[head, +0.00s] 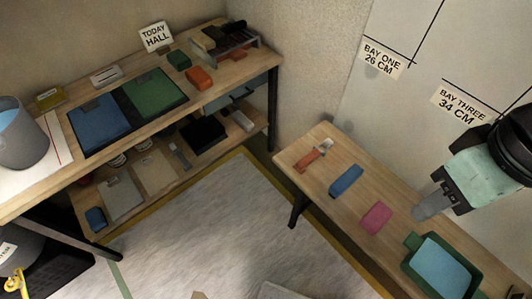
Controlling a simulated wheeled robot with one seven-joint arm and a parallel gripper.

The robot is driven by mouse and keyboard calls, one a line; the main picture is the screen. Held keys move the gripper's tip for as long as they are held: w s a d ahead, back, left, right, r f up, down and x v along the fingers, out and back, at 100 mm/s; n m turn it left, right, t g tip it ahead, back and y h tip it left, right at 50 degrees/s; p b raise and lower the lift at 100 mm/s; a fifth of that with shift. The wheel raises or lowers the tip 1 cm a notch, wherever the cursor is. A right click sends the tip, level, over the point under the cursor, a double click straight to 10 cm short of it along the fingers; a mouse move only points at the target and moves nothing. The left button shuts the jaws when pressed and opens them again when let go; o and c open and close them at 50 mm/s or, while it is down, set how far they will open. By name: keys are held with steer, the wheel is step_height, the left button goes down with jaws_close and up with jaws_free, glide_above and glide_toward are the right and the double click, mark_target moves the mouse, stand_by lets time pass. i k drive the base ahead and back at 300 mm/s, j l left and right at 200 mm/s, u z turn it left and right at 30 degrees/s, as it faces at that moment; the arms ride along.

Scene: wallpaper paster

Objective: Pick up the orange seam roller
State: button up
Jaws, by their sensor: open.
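The orange seam roller (309,158) lies at the far left end of the narrow wooden bench (347,152) on the right. Its orange handle points down-left, and a pale metal end shows at its upper right. My gripper (424,212) hangs over the same bench, well to the right of the roller and near the green tray. It is open, with no object visible in it, though its fingers are seen edge-on. A blue block (346,181) and a pink block (377,216) lie between the roller and my gripper.
A green tray (414,240) with blue contents stands beneath and right of my gripper. The left workbench (150,65) holds blue and green sheets, an orange block (200,78) and a grey bucket (18,135). Signs mark the wall behind the bench. Floor between the benches is mostly clear.

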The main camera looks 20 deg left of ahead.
mark_target(301, 165)
steer(key=u, duration=0.6)
steer(key=z, duration=1.5)
steer(key=i+u, duration=0.1)
steer(key=u, duration=1.55)
